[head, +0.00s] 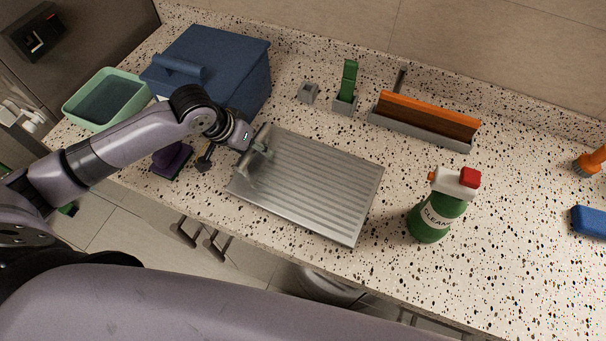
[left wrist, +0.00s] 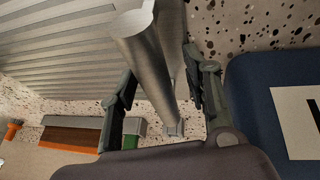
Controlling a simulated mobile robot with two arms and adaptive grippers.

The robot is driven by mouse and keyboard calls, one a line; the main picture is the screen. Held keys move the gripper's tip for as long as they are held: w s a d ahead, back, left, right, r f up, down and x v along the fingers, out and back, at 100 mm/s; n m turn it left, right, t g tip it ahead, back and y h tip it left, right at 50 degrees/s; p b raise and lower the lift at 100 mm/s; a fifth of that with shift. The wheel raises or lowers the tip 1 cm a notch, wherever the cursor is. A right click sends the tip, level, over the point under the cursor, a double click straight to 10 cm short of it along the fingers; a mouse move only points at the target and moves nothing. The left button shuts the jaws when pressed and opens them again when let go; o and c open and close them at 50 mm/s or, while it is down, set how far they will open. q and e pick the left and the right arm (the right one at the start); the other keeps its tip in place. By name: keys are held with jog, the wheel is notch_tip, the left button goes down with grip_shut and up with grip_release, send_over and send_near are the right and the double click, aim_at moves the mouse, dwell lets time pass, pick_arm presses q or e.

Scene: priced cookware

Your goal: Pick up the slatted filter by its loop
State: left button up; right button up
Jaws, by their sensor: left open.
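The slatted filter (head: 325,185) is a flat silver metal panel with parallel ridges, lying on the speckled counter; its slats also show in the left wrist view (left wrist: 60,60). Its metal loop (left wrist: 150,65) stands up at the filter's left end. My left gripper (head: 262,148) is over that end. In the left wrist view the gripper (left wrist: 160,68) is open, with one finger on each side of the loop's bar and gaps visible beside it. The exact contact at the fingertips cannot be told. My right gripper is not in view.
A blue box (head: 232,62) stands close behind my left gripper. A green cleaner bottle (head: 437,215) stands right of the filter. A green tub (head: 82,122) is at left.

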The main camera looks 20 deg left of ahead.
pick_arm(q)
grip_shut()
dwell(0.5)
